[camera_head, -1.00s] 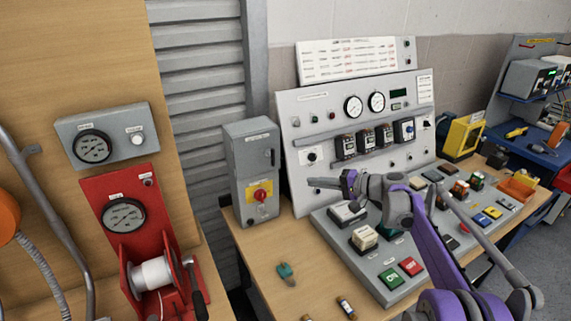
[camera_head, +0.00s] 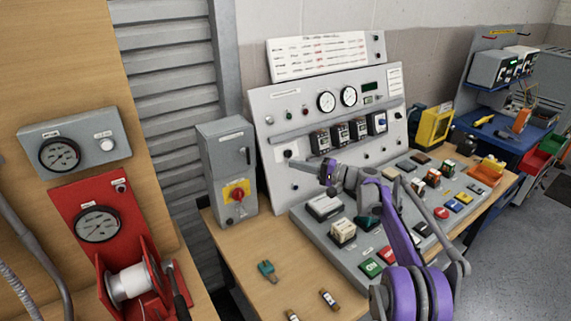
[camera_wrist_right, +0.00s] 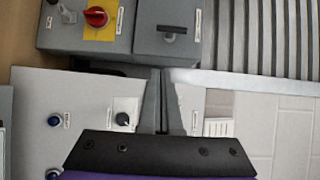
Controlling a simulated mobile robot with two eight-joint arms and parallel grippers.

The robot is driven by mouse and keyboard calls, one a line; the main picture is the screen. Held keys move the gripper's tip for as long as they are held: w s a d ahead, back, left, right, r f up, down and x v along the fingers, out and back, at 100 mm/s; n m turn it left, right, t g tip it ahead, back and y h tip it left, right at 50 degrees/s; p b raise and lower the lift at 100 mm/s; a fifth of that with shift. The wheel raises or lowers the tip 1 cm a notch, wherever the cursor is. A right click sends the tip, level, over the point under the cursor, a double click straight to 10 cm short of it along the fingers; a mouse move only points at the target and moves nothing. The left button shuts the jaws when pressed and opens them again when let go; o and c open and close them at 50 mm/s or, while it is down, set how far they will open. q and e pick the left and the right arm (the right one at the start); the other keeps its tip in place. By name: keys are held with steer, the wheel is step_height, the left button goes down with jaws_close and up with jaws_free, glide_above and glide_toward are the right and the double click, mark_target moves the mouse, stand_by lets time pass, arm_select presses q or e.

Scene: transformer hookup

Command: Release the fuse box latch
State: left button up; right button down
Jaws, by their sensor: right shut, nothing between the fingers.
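The fuse box appears to be the grey upright box (camera_head: 229,172) at the bench's back left. It has a red rotary switch on a yellow plate (camera_head: 236,192) and a small dark latch handle (camera_head: 248,155) at its upper right edge. In the right wrist view the latch handle (camera_wrist_right: 171,30) and red switch (camera_wrist_right: 97,16) show near the top. My right gripper (camera_head: 289,164) is shut and empty, pointing left in front of the meter panel, right of the box. In the wrist view its fingertips (camera_wrist_right: 160,72) appear apart from the handle. My left gripper is out of view.
The meter panel (camera_head: 305,110) stands right of the box, with a sloping console (camera_head: 350,240) of buttons and blocks below my right arm. A green connector (camera_head: 267,270) and fuse-like cylinders (camera_head: 328,299) lie on the bench. A red reel unit (camera_head: 97,226) is at left.

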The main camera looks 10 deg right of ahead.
mark_target(248, 151)
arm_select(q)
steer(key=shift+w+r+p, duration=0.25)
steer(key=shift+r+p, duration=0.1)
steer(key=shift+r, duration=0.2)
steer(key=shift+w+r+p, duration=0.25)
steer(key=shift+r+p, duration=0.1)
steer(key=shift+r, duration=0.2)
arm_select(e)
steer(key=w+a, duration=0.3)
steer(key=a, duration=0.8)
steer(key=shift+w, duration=0.25)
